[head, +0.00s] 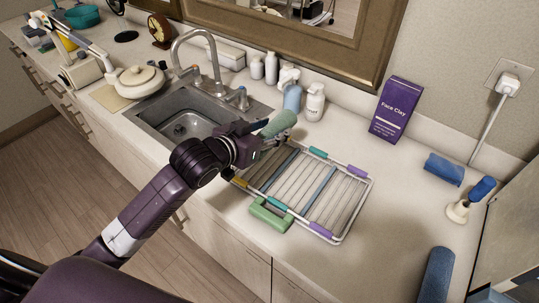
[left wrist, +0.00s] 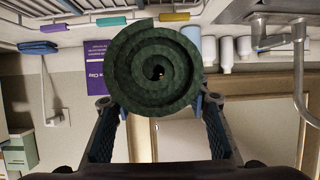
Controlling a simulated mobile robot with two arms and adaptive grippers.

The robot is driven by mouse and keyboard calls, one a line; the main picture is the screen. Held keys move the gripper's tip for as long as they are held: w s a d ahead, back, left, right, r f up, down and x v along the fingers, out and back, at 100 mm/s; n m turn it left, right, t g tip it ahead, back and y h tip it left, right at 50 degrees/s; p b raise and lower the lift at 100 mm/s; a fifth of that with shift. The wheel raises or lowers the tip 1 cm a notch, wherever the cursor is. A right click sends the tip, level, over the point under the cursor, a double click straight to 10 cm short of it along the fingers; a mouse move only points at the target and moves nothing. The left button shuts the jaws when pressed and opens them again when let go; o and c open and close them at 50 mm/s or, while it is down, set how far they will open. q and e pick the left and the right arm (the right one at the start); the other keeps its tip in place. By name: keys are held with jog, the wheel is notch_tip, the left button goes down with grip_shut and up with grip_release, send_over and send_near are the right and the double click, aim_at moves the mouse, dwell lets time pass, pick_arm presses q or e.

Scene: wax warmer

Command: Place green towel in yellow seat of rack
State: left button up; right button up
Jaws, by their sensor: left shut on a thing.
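The green towel (head: 279,123) is a tight roll, and its spiral end fills the middle of the left wrist view (left wrist: 157,75). My left gripper (head: 264,140) is shut on it, one finger on each side, and holds it near the back left corner of the rack. The white wire rack (head: 345,212) lies on the counter, with coloured pieces along two edges. Its yellow seat (head: 240,181) is at the left corner, partly beside my gripper; a yellow piece (left wrist: 174,17) also shows in the left wrist view. My right gripper is not in view.
A sink (head: 185,115) with a faucet (head: 200,55) lies left of the rack. Bottles (head: 314,102) and a purple box (head: 396,108) stand behind. Blue rolls (head: 444,169) (head: 437,275) lie on the right.

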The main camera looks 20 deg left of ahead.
pick_arm(q)
notch_tip(320, 180, down, 6)
jog(key=shift+a+r, duration=0.1)
jog(key=shift+r, duration=0.15)
jog(key=shift+f, duration=0.6)
notch_tip(320, 180, down, 4)
jog(key=shift+r, duration=0.1)
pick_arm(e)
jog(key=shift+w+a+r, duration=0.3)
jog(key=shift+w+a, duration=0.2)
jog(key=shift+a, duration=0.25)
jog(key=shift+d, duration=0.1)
pick_arm(q)
jog(key=o, duration=1.2)
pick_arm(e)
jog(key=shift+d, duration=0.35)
